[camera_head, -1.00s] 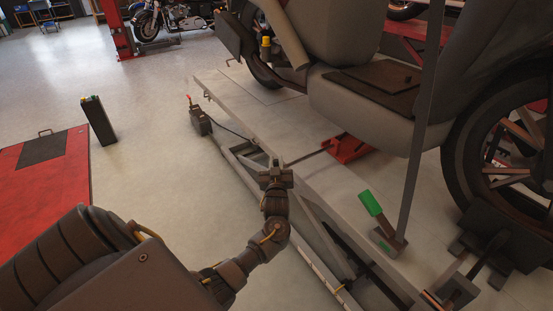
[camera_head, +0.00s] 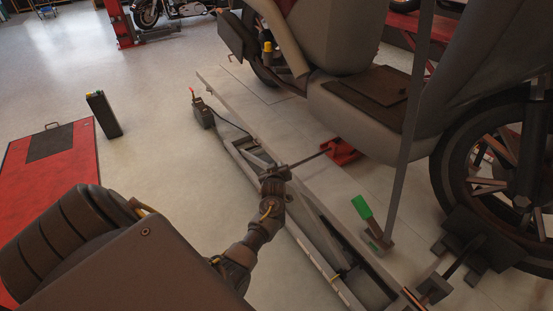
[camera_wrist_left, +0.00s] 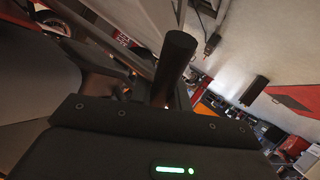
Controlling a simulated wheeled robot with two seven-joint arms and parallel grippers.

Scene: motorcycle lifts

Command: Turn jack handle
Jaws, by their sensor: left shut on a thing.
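The red jack (camera_head: 341,150) sits on the lift platform under the motorcycle in the head view. Its thin dark handle (camera_head: 308,159) runs from it toward the lower left, out over the platform's near side rail. My left gripper (camera_head: 275,172) is at the outer end of this handle and is shut on it. In the left wrist view a dark round bar, the handle's end as it appears (camera_wrist_left: 175,62), stands up beyond the gripper body. The fingertips are mostly hidden there. My right gripper is in neither view.
The grey lift rail (camera_head: 310,215) runs beneath my left forearm. A green-gripped lever (camera_head: 362,207) and an upright post (camera_head: 408,130) stand to the right. The motorcycle (camera_head: 400,85) overhangs the jack. A dark canister (camera_head: 103,114) stands on open floor at left.

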